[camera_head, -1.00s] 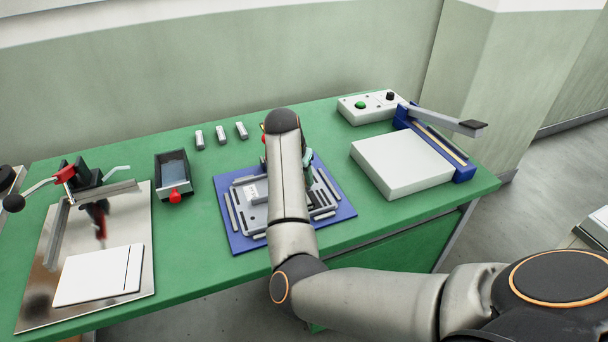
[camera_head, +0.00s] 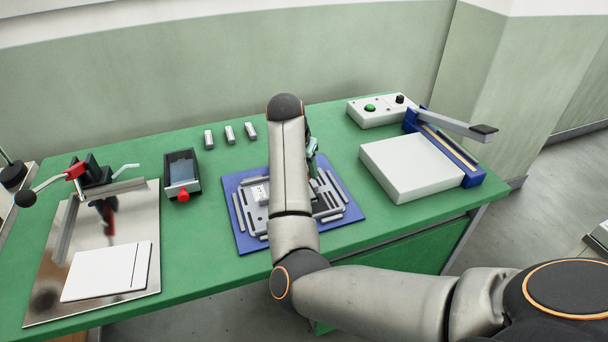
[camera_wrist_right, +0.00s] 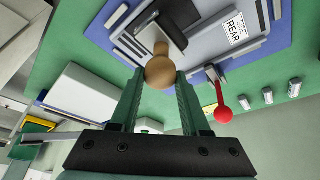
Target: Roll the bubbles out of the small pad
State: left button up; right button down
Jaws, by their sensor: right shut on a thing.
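My right gripper (camera_wrist_right: 160,80) is shut on a tan, rounded wooden handle (camera_wrist_right: 161,71) in the right wrist view, which looks like the roller's handle. A dark, light-edged part (camera_wrist_right: 170,22) lies just beyond it, over the grey slotted plate (camera_wrist_right: 203,47). The small pad cannot be told apart; the hand and tool probably cover it. In the head view my right arm hides most of the work, and only a green piece of the gripper (camera_head: 312,152) shows beside it. The plate (camera_head: 327,205) sits on a blue base (camera_head: 243,240). My left gripper is not in view.
A red-ball lever (camera_wrist_right: 223,114) stands close beside the gripper. Several small grey blocks (camera_head: 230,134) and a dark tray (camera_head: 182,172) lie left of the arm. A white box with a blue lever frame (camera_head: 410,166) and a control box (camera_head: 381,110) stand right. A steel plate (camera_head: 120,205) lies far left.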

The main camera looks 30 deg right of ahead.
jog(key=shift+r, duration=2.4)
